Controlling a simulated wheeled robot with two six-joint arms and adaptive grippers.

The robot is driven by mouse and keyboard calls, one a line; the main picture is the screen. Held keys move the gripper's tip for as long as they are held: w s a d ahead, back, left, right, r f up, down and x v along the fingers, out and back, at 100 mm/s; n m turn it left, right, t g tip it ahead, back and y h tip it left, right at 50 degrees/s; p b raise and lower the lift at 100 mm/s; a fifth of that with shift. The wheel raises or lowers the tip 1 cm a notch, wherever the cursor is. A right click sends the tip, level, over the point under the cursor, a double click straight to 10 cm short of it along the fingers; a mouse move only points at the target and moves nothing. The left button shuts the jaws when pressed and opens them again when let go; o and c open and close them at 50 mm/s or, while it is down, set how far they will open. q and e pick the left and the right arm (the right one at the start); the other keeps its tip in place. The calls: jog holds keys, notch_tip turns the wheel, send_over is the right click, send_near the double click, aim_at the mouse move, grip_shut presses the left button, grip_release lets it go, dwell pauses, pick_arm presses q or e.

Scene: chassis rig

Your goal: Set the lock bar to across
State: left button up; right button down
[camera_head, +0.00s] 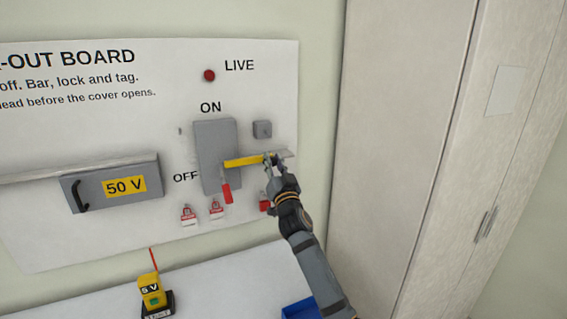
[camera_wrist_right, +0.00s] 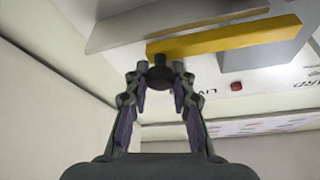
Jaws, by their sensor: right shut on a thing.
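The yellow lock bar (camera_head: 243,162) lies nearly level across the lower part of the grey switch box (camera_head: 212,135). My right gripper (camera_head: 271,162) is at the bar's right end. In the right wrist view, its fingers (camera_wrist_right: 160,82) are closed around a dark round knob (camera_wrist_right: 160,75) at the end of the yellow bar (camera_wrist_right: 225,38). The red switch handle (camera_head: 226,191) points down below the bar, near the OFF label. My left gripper is not in view.
Red padlocks with tags (camera_head: 188,215) hang below the switch box; one is partly behind my right gripper. A yellow tester (camera_head: 152,291) and a blue bin (camera_head: 301,309) are on the bench. A tall cabinet (camera_head: 410,120) stands at right.

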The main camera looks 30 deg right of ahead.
jog(key=a, duration=0.2)
jog(key=shift+w+a+f, duration=0.1)
jog(key=shift+a, duration=0.2)
jog(key=c, duration=1.6)
grip_release()
jog(key=o, duration=0.5)
jog(key=shift+a, duration=0.35)
jog(key=v, duration=1.2)
